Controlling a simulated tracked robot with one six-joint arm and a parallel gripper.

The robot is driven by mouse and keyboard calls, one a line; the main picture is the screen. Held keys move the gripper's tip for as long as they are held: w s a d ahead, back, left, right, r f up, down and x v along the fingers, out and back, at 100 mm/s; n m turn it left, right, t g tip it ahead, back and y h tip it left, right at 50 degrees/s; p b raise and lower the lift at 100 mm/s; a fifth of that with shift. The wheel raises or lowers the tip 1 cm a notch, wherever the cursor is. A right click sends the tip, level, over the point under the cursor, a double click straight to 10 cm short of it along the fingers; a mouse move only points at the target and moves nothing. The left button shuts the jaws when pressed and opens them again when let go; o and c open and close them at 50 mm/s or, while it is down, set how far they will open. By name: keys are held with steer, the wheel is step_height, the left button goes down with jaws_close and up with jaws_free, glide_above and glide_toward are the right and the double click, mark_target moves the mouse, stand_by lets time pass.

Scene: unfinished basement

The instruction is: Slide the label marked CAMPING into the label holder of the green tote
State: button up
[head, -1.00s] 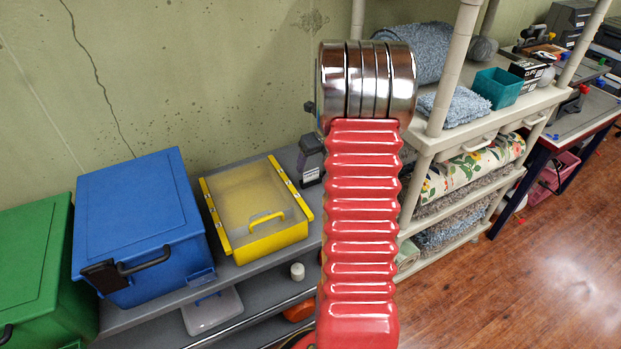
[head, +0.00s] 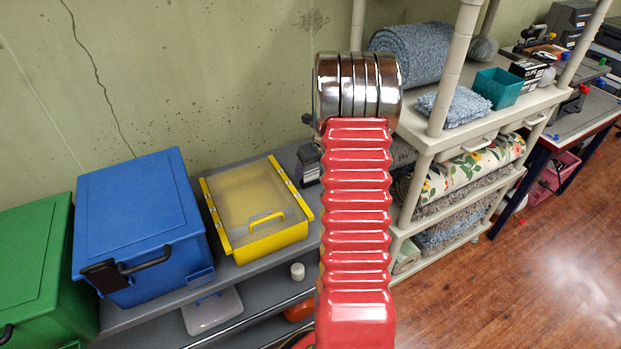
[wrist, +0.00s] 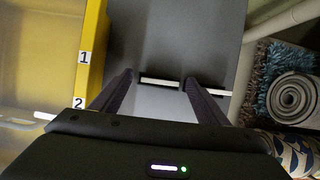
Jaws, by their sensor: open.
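The green tote (head: 32,262) is at the far left of the head view, cut off by the frame. A small green piece at its lower front edge (head: 74,345) may be its label holder, but it is barely in frame. In the wrist view, my gripper (wrist: 159,78) is open above the grey shelf. A pale strip (wrist: 160,82) shows between the fingertips, and a second pale strip (wrist: 217,92) is just right of the right finger. No writing on either is readable, so I cannot tell which says CAMPING. In the head view my arm hides most of the gripper.
A blue tote (head: 140,225) and a yellow bin with a clear lid (head: 265,243) stand on the grey shelf (head: 160,312). The bin's yellow edge (wrist: 92,50) is close left of my gripper. A cream rack (head: 440,145) with rolled rugs stands right.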

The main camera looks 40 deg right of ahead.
steer(key=shift+c, duration=0.6)
steer(key=c, duration=1)
steer(key=shift+r, duration=0.1)
step_height(320, 180, up, 10)
